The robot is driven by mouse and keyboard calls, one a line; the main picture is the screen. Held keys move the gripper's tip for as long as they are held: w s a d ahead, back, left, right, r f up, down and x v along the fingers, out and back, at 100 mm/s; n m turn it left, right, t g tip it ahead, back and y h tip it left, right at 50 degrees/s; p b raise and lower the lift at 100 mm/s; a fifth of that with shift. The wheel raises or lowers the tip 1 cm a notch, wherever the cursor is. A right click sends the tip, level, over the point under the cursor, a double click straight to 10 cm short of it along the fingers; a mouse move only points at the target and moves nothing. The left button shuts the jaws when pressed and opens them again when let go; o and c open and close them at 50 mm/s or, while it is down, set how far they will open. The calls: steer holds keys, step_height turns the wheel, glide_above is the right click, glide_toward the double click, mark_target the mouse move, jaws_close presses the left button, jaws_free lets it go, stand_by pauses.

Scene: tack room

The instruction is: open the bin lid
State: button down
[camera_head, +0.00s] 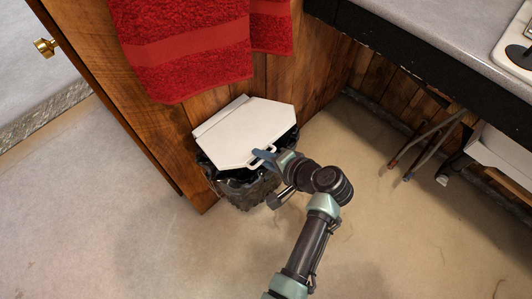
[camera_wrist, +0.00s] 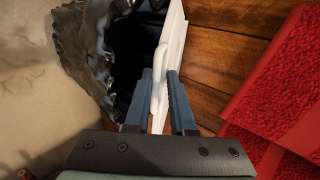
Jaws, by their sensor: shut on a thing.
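The bin (camera_head: 248,190) stands against the wooden wall, with a black bag liner around its rim. Its white lid (camera_head: 245,130) shows from above as a flat panel with a small loop handle at its front edge. My gripper (camera_head: 262,156) is at that handle. In the wrist view, the blue fingers of my gripper (camera_wrist: 160,85) are on both sides of the white handle (camera_wrist: 159,75), shut on it. There the lid (camera_wrist: 176,60) is seen nearly edge-on, and a dark opening lined with the bag (camera_wrist: 90,50) lies to its left. The lid is raised from the liner at the front.
Red towels (camera_head: 190,50) hang on the wooden wall just behind the bin. A door with a brass knob (camera_head: 45,47) is at the left. A grey counter (camera_head: 440,35) is at the right. The floor (camera_head: 150,230) in front is clear.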

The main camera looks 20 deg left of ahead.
steer(key=a+r+h+p, duration=0.1)
steer(key=r+p, duration=0.1)
steer(key=a+r+h+p, duration=0.1)
steer(key=r+p, duration=0.1)
steer(key=p, duration=0.1)
steer(key=w+a+r+g+h+p, duration=0.1)
steer(key=r+p, duration=0.1)
steer(key=shift+r+p, duration=0.2)
steer(key=shift+p, duration=0.15)
steer(key=w+a+r+g+h+p, duration=0.1)
steer(key=w+a+r+h+p, duration=0.1)
steer(key=a, duration=0.5)
steer(key=shift+w+r+h+p, duration=0.35)
steer(key=shift+r+h+p, duration=0.15)
steer(key=shift+r+p, duration=0.95)
steer(key=shift+a+r, duration=0.1)
steer(key=shift+r, duration=0.15)
steer(key=c, duration=1)
jaws_free()
steer(key=shift+o, duration=0.2)
steer(key=shift+r, duration=0.1)
steer(key=v, duration=1.2)
steer(key=shift+r, duration=0.35)
